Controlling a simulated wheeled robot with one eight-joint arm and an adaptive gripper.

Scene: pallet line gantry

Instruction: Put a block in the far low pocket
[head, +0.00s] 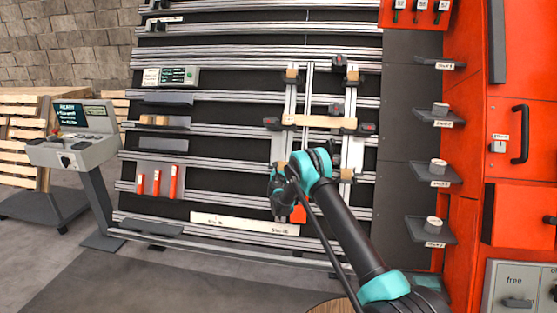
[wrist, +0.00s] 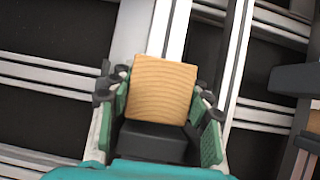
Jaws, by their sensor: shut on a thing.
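A pale wooden block (wrist: 160,90) sits between the green finger pads of my gripper (wrist: 161,105) in the wrist view. The gripper is shut on it, in front of a pale vertical rail. In the head view my gripper (head: 281,184) is at the lower left of the upright rail frame (head: 308,95), and a small tan patch shows beside it. I cannot tell whether the held block touches a pocket. My arm and gripper hide much of the lower left.
A wooden bar (head: 320,122) crosses the frame between dark clamps. A small shelf (head: 168,108) is at the left, with tan blocks below it. Red pieces (head: 157,183) stand lower left. A control console (head: 72,140) is left; red cabinets (head: 520,90) and small shelves (head: 432,182) are right.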

